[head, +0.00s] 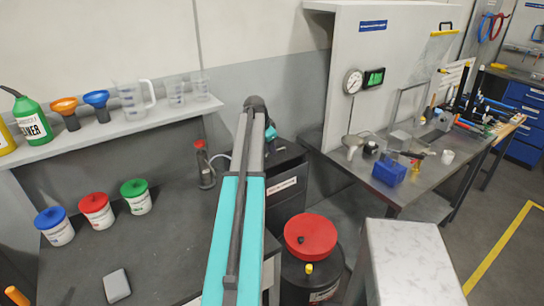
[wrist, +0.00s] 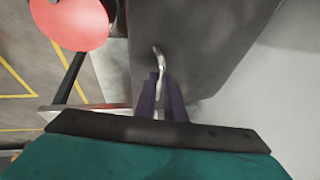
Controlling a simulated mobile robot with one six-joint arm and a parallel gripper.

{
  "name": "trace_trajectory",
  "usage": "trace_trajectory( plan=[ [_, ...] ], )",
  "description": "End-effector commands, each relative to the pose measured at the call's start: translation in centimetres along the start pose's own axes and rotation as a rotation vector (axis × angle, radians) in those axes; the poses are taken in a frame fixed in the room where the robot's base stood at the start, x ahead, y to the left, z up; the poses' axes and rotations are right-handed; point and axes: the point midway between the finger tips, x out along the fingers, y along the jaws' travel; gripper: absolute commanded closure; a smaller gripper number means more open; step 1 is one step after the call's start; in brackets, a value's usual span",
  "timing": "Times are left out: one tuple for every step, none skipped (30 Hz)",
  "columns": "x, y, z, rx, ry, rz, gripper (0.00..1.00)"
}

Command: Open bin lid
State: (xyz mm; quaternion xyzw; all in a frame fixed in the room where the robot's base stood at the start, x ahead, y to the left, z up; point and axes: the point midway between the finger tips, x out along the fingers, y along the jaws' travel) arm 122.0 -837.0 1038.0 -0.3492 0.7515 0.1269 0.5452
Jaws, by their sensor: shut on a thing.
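The dark bin (head: 285,178) stands behind my arm in the head view, with a white label on its front. In the wrist view a broad dark grey panel (wrist: 210,45), which seems to be its lid, fills the upper middle. A curved metal handle (wrist: 158,58) sits at the panel's left side. My gripper (wrist: 160,84) is shut on this handle, with its two dark fingers on either side. In the head view my arm hides the gripper and handle. I cannot tell how far the lid is raised.
A drum with a red lid (head: 310,237) stands close in front of the bin. A workbench (head: 405,197) with tools stands to the right. A dark counter (head: 165,240) with several lidded tubs is on the left, below a shelf (head: 110,125) with bottles and funnels.

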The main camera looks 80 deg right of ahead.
Motion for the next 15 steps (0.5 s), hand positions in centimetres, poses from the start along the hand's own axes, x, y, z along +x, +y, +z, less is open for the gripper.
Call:
trace_trajectory(
  plan=[
    [-0.6, -1.3, -0.4, 0.000, 0.003, -0.014, 1.00],
    [-1.0, -1.6, -0.5, -0.001, 0.003, -0.014, 1.00],
    [-1.4, -2.1, -0.7, -0.001, 0.003, -0.015, 1.00],
    [-1.8, -2.5, -0.8, -0.001, 0.003, -0.016, 1.00],
    [-2.0, -2.9, -0.9, -0.001, 0.003, -0.017, 1.00],
    [-2.4, -3.4, -1.0, -0.001, 0.003, -0.018, 1.00],
    [-2.7, -3.7, -1.1, -0.001, 0.003, -0.018, 1.00],
    [-2.9, -4.0, -1.2, -0.001, 0.002, -0.018, 1.00],
    [-3.3, -4.5, -1.3, -0.001, 0.001, -0.018, 1.00],
    [-3.5, -4.8, -1.4, -0.001, 0.001, -0.018, 1.00],
    [-3.7, -5.1, -1.4, -0.001, 0.000, -0.019, 1.00],
    [-3.9, -5.5, -1.5, -0.001, 0.000, -0.019, 1.00],
    [-4.1, -5.8, -1.6, -0.001, -0.001, -0.018, 1.00],
    [-4.2, -6.0, -1.6, -0.002, -0.001, -0.018, 1.00],
    [-4.4, -6.3, -1.6, -0.002, -0.001, -0.017, 1.00]
  ],
)
